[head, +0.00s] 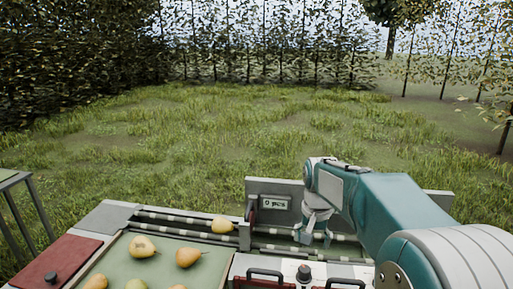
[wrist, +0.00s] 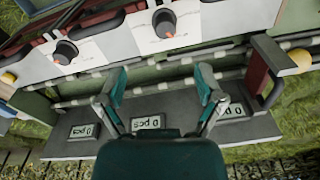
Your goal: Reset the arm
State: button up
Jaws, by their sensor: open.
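My gripper (head: 314,234) hangs at the right over the sorting machine in the head view, below my teal arm. In the wrist view my gripper (wrist: 162,84) has its two teal fingers spread apart, with nothing between them. Behind them are the machine's rollers (wrist: 75,101) and a grey panel (wrist: 180,146). I cannot tell whether the fingertips touch the machine.
Several yellow pears, one of them here (head: 142,246), lie in a green-bottomed tray (head: 212,270). Another pear (head: 222,226) rests by the rollers (head: 172,229). A "0 pcs" display (head: 274,203) stands behind.

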jog(key=s+r+n+t, duration=0.3)
jog(key=s+n+t, duration=0.1)
jog(key=s, duration=2.1)
jog(key=shift+s+n+t, duration=0.3)
jog(key=shift+s+t, duration=0.05)
jog(key=shift+t, duration=0.05)
